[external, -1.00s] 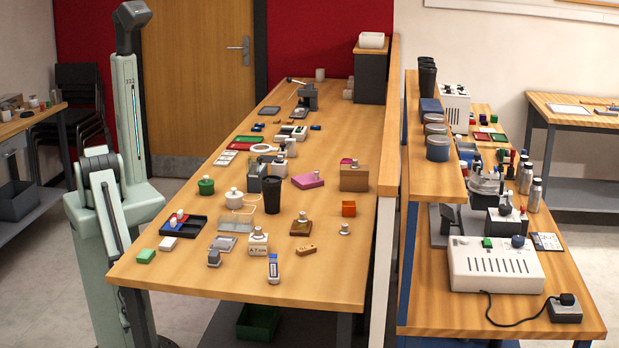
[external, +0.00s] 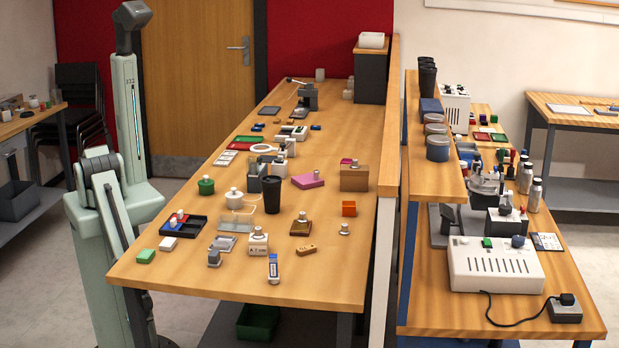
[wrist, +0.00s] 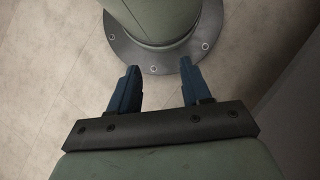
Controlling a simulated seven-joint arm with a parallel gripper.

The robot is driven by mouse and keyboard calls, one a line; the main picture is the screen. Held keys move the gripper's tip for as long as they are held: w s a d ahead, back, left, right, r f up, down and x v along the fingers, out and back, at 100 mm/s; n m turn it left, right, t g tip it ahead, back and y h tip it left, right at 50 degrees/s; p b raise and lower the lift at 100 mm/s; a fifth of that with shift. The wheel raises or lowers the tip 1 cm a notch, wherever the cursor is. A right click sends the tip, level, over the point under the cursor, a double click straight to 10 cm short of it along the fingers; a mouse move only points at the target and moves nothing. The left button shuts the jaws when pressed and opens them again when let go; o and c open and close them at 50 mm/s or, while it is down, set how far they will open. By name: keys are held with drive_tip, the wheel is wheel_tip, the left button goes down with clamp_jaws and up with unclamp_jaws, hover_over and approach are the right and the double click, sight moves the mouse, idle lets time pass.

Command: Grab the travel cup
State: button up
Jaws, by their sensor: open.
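A black travel cup with a lid (external: 271,193) stands upright among small items near the middle of the wooden table in the external view. My gripper (wrist: 160,78) shows in the wrist view with its two dark blue fingers apart and nothing between them. It points down at the floor beside my own round base plate. In the external view my arm hangs at the left of the table and the gripper itself is hidden. The cup is not in the wrist view, and the gripper is well away from it.
The table (external: 190,283) is crowded around the cup: a clear stand (external: 236,222), a white lidded pot (external: 234,197), a pink block (external: 307,180) and a brown block (external: 301,228). Bare wood lies at the front edge. Similar black cups (external: 427,78) stand on the right shelf.

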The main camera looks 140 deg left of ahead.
drive_tip(key=o, duration=0.9)
drive_tip(key=shift+o, duration=0.2)
